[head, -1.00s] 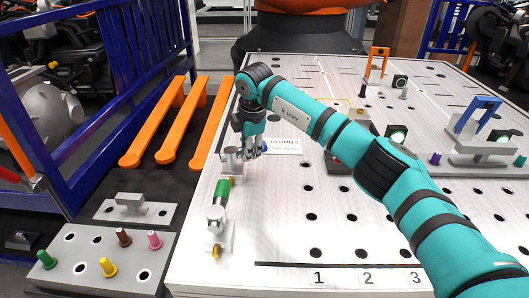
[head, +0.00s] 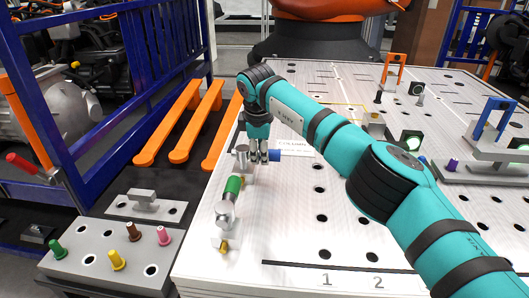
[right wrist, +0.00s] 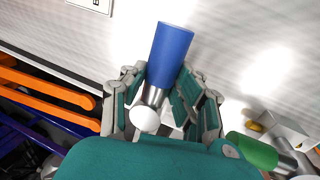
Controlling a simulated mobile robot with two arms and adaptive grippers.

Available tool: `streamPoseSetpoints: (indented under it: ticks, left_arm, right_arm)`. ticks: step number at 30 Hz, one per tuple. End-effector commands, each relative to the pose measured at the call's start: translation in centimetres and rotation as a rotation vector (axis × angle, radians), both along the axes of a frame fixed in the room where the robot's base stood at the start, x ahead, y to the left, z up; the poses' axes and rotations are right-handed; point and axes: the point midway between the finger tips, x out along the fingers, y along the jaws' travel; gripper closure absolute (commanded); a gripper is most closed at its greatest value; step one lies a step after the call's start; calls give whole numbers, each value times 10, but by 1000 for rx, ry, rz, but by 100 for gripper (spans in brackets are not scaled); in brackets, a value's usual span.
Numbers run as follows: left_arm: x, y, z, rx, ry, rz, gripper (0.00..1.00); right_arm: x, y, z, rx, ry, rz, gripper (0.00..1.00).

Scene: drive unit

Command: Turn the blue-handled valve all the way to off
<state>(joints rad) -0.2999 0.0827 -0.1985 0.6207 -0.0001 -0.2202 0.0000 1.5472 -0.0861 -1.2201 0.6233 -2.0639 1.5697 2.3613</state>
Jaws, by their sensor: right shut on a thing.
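The blue-handled valve stands on the left part of the perforated panel (head: 300,205). Its blue handle (right wrist: 170,55) shows clearly in the right wrist view, pointing away from my palm on a metal stem with a round end (right wrist: 146,118). My left gripper is not in view.
A green-handled valve (head: 233,185) stands just in front, close to my right gripper; its green handle (right wrist: 251,150) shows in the right wrist view. A grey block with colored pegs (head: 88,258) is at lower left. Orange bars (head: 198,120) lie left of the panel.

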Motion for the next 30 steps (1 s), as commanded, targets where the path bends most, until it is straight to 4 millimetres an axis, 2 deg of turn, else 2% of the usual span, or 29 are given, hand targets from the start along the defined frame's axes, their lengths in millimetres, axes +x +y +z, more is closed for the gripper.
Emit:
streamPoseSetpoints:
  ticks: [9,10,15,24,26,30]
  left_arm:
    - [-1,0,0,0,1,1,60]
    - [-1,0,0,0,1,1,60]
    - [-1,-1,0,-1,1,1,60]
    - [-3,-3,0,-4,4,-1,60]
    - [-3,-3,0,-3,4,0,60]
    - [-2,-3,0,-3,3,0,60]
  right_arm:
    - [-2,1,-2,-1,7,4,100]
    - [-2,1,-2,-1,7,4,68]
    - [-1,1,-1,0,4,3,47]
    - [-1,0,2,0,1,2,47]
    - [-2,1,7,1,1,2,47]
    - [-7,1,29,-1,-2,3,47]
